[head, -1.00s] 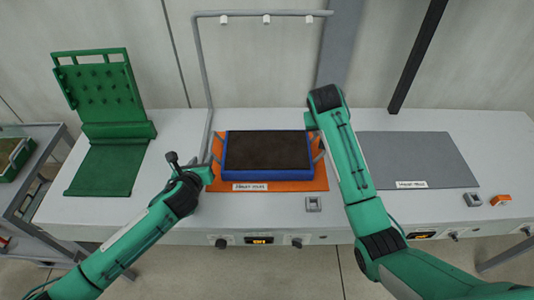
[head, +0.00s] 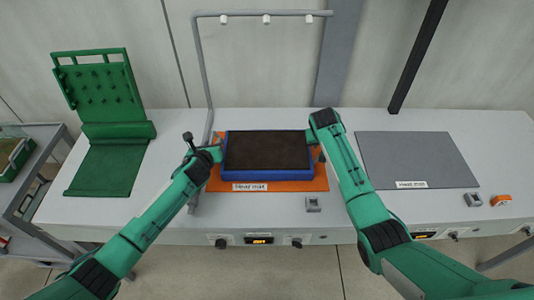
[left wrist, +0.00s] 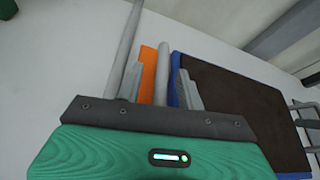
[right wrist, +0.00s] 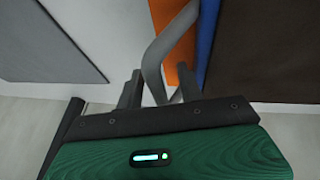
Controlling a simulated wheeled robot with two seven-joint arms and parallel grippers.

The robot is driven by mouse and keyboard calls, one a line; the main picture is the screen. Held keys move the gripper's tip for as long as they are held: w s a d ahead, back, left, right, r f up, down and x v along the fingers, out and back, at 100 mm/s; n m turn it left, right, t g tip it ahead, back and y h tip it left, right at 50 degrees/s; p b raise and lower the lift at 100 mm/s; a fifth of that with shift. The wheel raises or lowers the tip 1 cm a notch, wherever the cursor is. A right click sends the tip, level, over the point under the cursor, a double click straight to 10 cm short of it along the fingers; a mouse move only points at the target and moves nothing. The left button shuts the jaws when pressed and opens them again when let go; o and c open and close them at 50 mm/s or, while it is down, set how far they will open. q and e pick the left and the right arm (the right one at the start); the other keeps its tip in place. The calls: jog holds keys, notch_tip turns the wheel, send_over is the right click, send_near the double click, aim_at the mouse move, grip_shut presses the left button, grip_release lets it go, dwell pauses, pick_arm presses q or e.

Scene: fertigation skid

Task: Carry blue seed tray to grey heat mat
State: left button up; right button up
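The blue seed tray (head: 268,172), filled with dark soil, sits on the orange heat mat (head: 310,184) at mid-bench. The grey heat mat (head: 415,155) lies bare to the right. My left gripper (head: 217,148) is at the tray's left end. In the left wrist view its fingers (left wrist: 161,82) are apart, with a grey bar (left wrist: 163,90) between them. My right gripper (head: 317,146) is at the tray's right end. In the right wrist view its fingers (right wrist: 159,88) are apart, a bent grey bar (right wrist: 155,70) between them. Contact with either bar is unclear.
A grey pipe frame (head: 200,65) rises beside my left gripper and reaches over behind the tray. A small grey switch (head: 313,204) sits at the bench front. The bench between the two heat mats is partly covered by my right arm.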

pick_arm(q)
grip_shut()
pick_arm(e)
grip_shut()
dwell(1.1)
jog(key=shift+w+r, duration=0.1)
